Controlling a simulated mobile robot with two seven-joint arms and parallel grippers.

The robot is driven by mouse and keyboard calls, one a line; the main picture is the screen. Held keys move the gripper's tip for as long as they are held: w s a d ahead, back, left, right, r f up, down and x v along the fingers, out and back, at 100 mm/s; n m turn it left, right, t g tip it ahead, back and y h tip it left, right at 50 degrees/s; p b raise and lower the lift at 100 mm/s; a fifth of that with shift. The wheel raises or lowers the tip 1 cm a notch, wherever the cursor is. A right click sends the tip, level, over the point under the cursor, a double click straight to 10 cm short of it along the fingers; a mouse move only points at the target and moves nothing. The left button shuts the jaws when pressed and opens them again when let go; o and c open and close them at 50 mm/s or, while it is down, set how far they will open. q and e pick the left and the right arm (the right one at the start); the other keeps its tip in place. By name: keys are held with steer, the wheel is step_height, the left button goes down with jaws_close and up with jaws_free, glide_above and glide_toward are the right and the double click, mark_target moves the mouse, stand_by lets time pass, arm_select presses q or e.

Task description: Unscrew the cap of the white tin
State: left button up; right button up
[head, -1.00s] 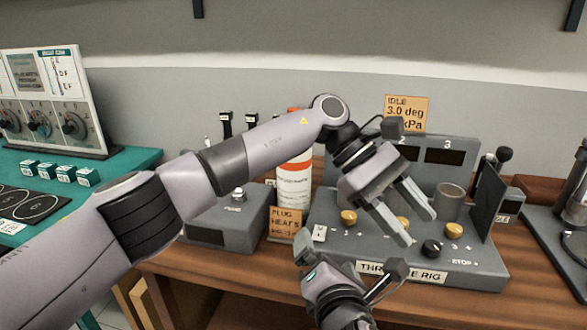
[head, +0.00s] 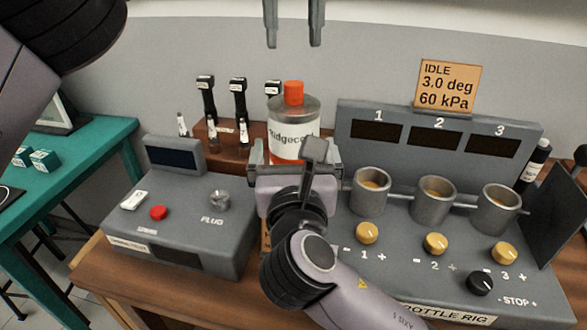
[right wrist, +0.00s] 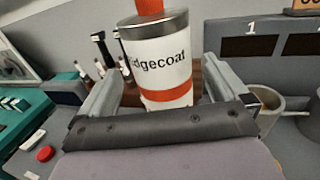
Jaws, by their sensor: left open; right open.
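The white tin (head: 294,131) stands upright at the back of the bench, with a grey metal top, an orange band and an orange cap (head: 293,92) on it. The tin (right wrist: 158,62) and the lower part of its cap (right wrist: 149,7) also show in the right wrist view. My right gripper (head: 294,158) is open in front of the tin's lower part, one finger to each side with gaps; how far they reach around it is unclear. It hides the tin's base. My left gripper (head: 292,44) is open, fingers pointing down, above the cap and apart from it.
The throttle rig (head: 400,245) with several metal cups stands close on the right. A grey plug tester box (head: 190,235) with a red button (head: 158,212) is on the left. A rack (head: 222,137) with black-topped items stands behind left of the tin.

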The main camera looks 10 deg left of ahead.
mark_target(294, 83)
steer(key=shift+x, duration=2.95)
steer(key=c, duration=1.8)
arm_select(q)
steer(key=m, duration=0.4)
steer(key=shift+f+m, duration=0.3)
steer(key=shift+f, duration=3.75)
steer(key=shift+c, duration=0.4)
